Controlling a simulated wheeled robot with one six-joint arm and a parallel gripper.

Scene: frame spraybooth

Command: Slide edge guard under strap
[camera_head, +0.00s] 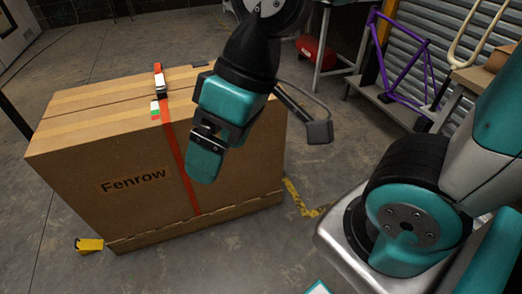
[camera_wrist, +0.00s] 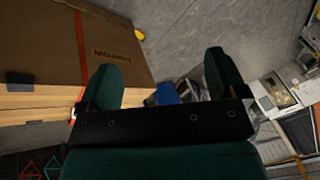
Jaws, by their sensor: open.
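A large brown carton (camera_head: 105,185) stands on the floor with a red strap (camera_head: 182,165) around it; the strap also shows in the wrist view (camera_wrist: 81,40). A dark buckle (camera_head: 162,90) sits on the strap near the carton's top front edge, beside a small white and green piece (camera_head: 155,110). A small dark piece (camera_head: 200,64) lies at the far top edge. I cannot tell for certain which piece is the edge guard. My gripper (camera_head: 204,165) is in front of the carton, right of the strap. In the wrist view its fingers (camera_wrist: 163,78) are apart with nothing between them.
A yellow piece (camera_head: 89,245) lies on the floor by the carton's front left corner. Behind stand a purple bicycle frame (camera_head: 388,60), a red tank (camera_head: 312,50) and a workbench (camera_head: 325,45). The floor left of the carton is largely clear.

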